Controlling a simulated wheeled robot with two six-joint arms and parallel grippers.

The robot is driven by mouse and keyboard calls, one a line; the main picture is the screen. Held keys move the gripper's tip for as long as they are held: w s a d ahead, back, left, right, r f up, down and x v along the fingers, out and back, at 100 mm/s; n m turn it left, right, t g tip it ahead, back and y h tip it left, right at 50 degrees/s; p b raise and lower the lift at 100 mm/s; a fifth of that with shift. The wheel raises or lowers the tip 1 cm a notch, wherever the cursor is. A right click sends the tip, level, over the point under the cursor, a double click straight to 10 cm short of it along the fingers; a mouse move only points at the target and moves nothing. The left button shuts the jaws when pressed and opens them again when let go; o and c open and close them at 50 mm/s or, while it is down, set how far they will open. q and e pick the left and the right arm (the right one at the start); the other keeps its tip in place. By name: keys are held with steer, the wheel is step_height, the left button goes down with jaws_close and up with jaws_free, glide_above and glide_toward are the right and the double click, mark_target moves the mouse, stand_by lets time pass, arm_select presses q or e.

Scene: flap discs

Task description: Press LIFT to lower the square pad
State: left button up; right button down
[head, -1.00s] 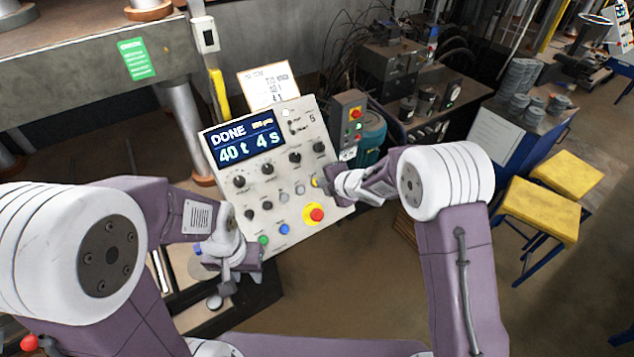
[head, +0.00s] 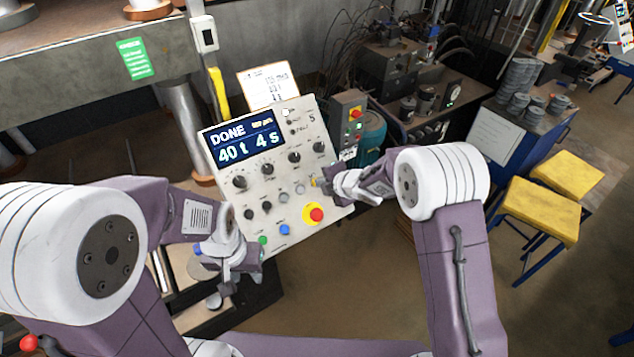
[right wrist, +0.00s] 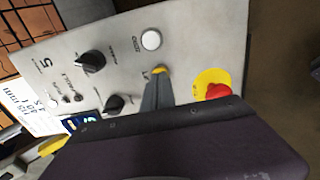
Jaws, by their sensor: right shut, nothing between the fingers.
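The control panel (head: 268,190) stands in the middle of the head view; its display (head: 246,143) reads DONE, 40 t, 4 s. A yellow button (right wrist: 160,70) shows in the right wrist view with a small, hard-to-read label beside it. My right gripper (right wrist: 158,82) is shut and empty, its fingertips right at this button and covering part of it. I cannot tell whether they touch or press it. In the head view, my right gripper (head: 322,184) is at the panel's right side. My left gripper (head: 232,278) hangs by the panel's lower left corner, its jaws unclear. I cannot make out the square pad.
A red emergency stop (right wrist: 217,91) on a yellow disc is close beside my right fingers. A white button (right wrist: 151,39) and black knobs (right wrist: 91,61) are also near. Blue (head: 284,229) and green (head: 263,241) buttons sit low on the panel. Yellow stools (head: 540,210) stand at the right.

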steer(key=shift+w+a+f, duration=0.25)
steer(key=shift+w+f, duration=0.05)
steer(key=shift+f, duration=0.1)
stand_by(0.5)
steer(key=shift+r, duration=0.1)
steer(key=shift+v, duration=1.2)
steer(key=p+v, duration=0.1)
steer(key=v, duration=0.4)
steer(key=shift+s+d+r, duration=0.1)
steer(key=shift+s+d, duration=0.05)
steer(key=shift+s, duration=0.05)
